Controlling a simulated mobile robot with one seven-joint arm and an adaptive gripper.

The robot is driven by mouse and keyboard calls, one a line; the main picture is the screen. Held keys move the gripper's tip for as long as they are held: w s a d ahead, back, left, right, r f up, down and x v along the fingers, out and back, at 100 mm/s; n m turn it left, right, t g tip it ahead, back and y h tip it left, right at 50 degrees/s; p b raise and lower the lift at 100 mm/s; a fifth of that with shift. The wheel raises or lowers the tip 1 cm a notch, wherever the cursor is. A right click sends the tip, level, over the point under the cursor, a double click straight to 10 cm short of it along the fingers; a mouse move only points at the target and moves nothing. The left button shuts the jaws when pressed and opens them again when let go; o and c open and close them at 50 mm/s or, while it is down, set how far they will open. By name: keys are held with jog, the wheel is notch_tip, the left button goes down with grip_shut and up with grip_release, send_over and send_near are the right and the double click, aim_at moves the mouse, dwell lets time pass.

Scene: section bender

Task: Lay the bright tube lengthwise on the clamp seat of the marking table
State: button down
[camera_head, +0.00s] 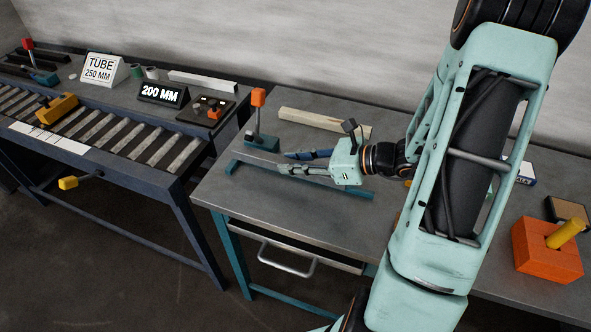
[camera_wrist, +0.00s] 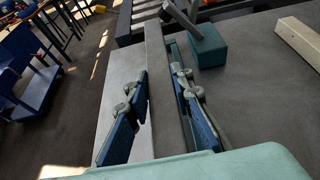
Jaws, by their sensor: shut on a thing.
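My gripper (camera_wrist: 160,105) is shut on a grey metal tube (camera_wrist: 163,85) that runs lengthwise between its fingers and sticks out past them. In the head view, my gripper (camera_head: 303,162) is low over the marking table (camera_head: 260,207), and the tube's far end (camera_head: 259,156) shows left of the fingers. A long teal strip (camera_head: 350,189), seemingly the clamp seat, lies just under and beside the tube, roughly along it. I cannot tell whether the tube touches it. A teal clamp block with an orange-topped lever (camera_head: 258,98) stands near the tube's far end.
A pale bar (camera_head: 325,122) lies behind the gripper. A roller conveyor (camera_head: 130,139) with signs stands left, across a narrow gap. An orange block (camera_head: 547,248) with a yellow handle sits at the right. The table's front left is clear.

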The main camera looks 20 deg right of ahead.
aim_at(295, 184)
jog(key=f, duration=0.1)
jog(key=b, duration=0.1)
jog(key=f+b, duration=0.1)
jog(key=shift+w+d+f, duration=0.15)
jog(key=shift+w+f, duration=0.1)
jog(key=shift+f, duration=0.1)
jog(key=shift+f+b, duration=0.3)
jog(key=shift+f, duration=0.15)
jog(key=shift+f+b, duration=0.45)
jog(key=shift+f, duration=0.05)
jog(key=shift+s+f, duration=0.1)
jog(key=c, duration=1.7)
grip_release()
jog(key=shift+f, duration=0.1)
